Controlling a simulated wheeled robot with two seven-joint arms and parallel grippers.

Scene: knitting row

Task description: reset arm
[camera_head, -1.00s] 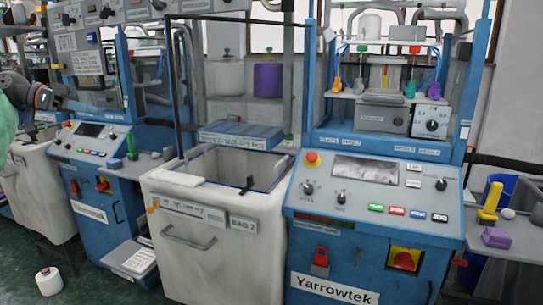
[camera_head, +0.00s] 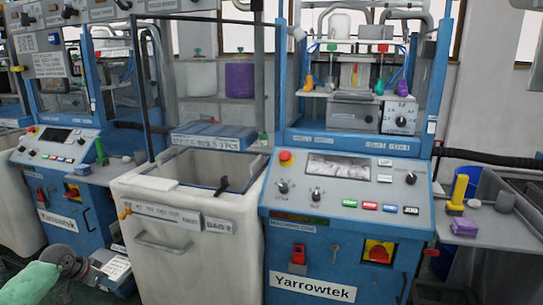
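My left arm comes in at the lower left corner with a green sleeve. Its dark wrist and gripper (camera_head: 84,268) are low in front of the left blue Yarrowtek machine (camera_head: 88,212). The fingers are small and dark against the grey box behind them, so I cannot tell whether they are open or shut. No held object can be made out. My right arm and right gripper are not in view.
A white bin (camera_head: 180,258) stands in the middle, beside the right blue Yarrowtek machine (camera_head: 318,254). A grey side table (camera_head: 495,228) at the right holds a yellow tool (camera_head: 457,193) and a purple block (camera_head: 464,228). A blue bucket (camera_head: 468,181) stands behind it.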

